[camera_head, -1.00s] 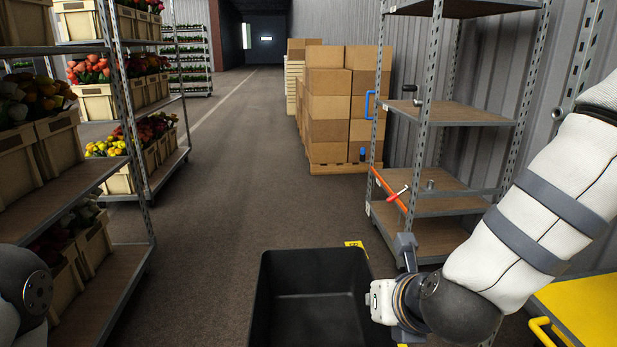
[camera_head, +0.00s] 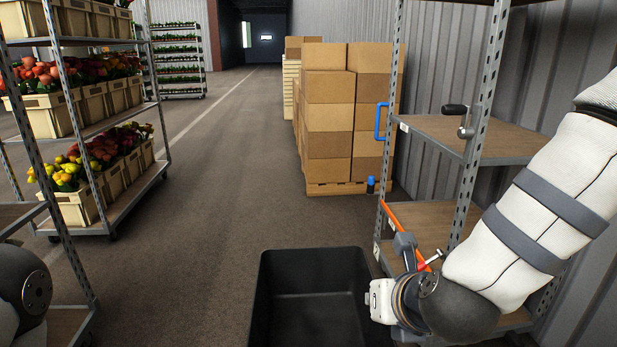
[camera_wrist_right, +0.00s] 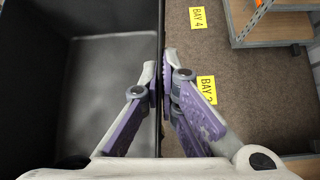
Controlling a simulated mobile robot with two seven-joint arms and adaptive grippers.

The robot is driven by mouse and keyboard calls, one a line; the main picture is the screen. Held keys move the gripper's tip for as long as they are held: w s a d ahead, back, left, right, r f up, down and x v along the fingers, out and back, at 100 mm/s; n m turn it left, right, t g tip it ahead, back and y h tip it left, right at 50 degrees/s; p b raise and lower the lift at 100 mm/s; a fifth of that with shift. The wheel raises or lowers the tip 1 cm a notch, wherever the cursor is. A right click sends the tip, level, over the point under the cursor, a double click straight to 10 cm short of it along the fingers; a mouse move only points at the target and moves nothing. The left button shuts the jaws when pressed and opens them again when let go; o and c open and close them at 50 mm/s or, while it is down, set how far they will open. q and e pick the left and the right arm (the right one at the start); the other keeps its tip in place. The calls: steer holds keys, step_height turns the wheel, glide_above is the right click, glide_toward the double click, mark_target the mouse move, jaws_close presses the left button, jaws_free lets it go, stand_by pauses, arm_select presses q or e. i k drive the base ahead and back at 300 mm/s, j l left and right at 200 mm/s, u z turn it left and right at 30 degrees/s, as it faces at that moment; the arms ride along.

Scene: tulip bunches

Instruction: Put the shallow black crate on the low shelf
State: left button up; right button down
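The black crate (camera_head: 312,273) is at the bottom middle of the head view, level and empty where I see inside. My right gripper (camera_wrist_right: 162,72) is shut on its right wall, one finger on each side, in the right wrist view. In the head view the gripper body (camera_head: 383,300) is at the crate's right edge. The metal rack on the right has a low wooden shelf (camera_head: 425,217) and another board (camera_head: 392,259) beneath it, partly hidden by my arm. My left gripper is out of view; only part of the left arm shows at lower left.
Flower racks (camera_head: 112,212) stand on the left. Stacked cardboard boxes (camera_head: 330,118) stand ahead beside the wall. A red-tipped lever and orange bar (camera_head: 405,222) are at the rack's near side. Floor labels (camera_wrist_right: 206,88) lie right of the crate. The middle aisle is clear.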

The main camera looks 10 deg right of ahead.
mark_target(431, 234)
steer(key=i, duration=2.05)
steer(key=i+z, duration=0.3)
steer(key=z, duration=0.2)
steer(key=i+z, duration=0.45)
steer(key=i+j+z, duration=0.15)
steer(key=z, duration=0.35)
steer(key=i+l, duration=0.25)
